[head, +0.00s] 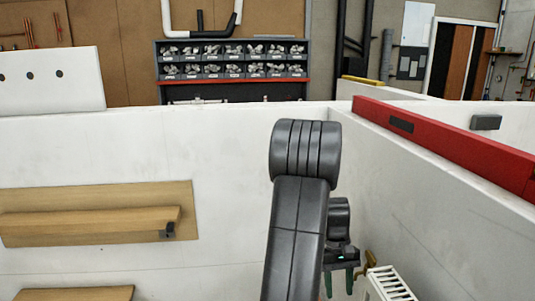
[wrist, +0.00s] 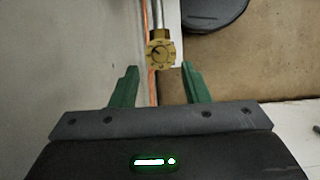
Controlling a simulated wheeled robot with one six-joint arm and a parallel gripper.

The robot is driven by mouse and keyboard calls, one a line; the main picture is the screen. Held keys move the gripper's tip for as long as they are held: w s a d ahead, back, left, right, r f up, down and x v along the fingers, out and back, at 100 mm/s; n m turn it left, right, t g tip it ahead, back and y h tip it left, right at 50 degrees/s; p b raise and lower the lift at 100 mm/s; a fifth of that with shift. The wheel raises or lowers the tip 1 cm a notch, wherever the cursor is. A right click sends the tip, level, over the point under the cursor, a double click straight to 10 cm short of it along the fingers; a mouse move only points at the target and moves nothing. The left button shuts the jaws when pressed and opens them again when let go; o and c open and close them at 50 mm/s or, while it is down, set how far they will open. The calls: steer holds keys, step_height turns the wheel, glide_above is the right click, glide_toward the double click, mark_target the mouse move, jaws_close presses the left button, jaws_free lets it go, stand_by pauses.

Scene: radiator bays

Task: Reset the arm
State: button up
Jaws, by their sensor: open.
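My gripper (head: 339,283) hangs low near the corner of the white bay walls, at the end of my dark grey arm. In the wrist view its two green fingers (wrist: 155,88) are apart, with nothing between them. A brass valve (wrist: 161,53) with a round dial face stands just beyond the fingertips, on a pipe. It is apart from the fingers in the picture. In the head view a brass fitting (head: 370,260) shows to the right of the gripper, beside a white radiator (head: 389,284). My arm hides part of the wall behind it.
A wooden shelf (head: 90,215) is fixed on the white back wall (head: 80,150) at left. A red level-like bar (head: 450,145) lies along the top of the right wall, with a small grey box (head: 486,122) behind it. Parts bins (head: 232,60) stand farther back.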

steer(key=x, duration=0.5)
steer(key=shift+a+n+h, duration=0.1)
steer(key=shift+n+h, duration=0.2)
steer(key=shift+n, duration=0.5)
steer(key=n+h, duration=0.1)
steer(key=n, duration=0.1)
steer(key=shift+s+a+n, duration=0.1)
steer(key=shift+a+n, duration=0.05)
steer(key=shift+n, duration=0.15)
steer(key=n+t, duration=0.1)
steer(key=n, duration=0.1)
steer(key=shift+n+h+b, duration=0.3)
steer(key=shift+h, duration=0.1)
steer(key=shift+a+n+t, duration=0.1)
steer(key=shift+n+t, duration=0.2)
steer(key=shift+n, duration=0.4)
steer(key=shift+r+n+h, duration=0.2)
steer(key=shift+n+h, duration=0.1)
steer(key=shift+n, duration=0.2)
steer(key=v, duration=1.1)
steer(key=shift+r, duration=0.4)
steer(key=shift+a, duration=0.15)
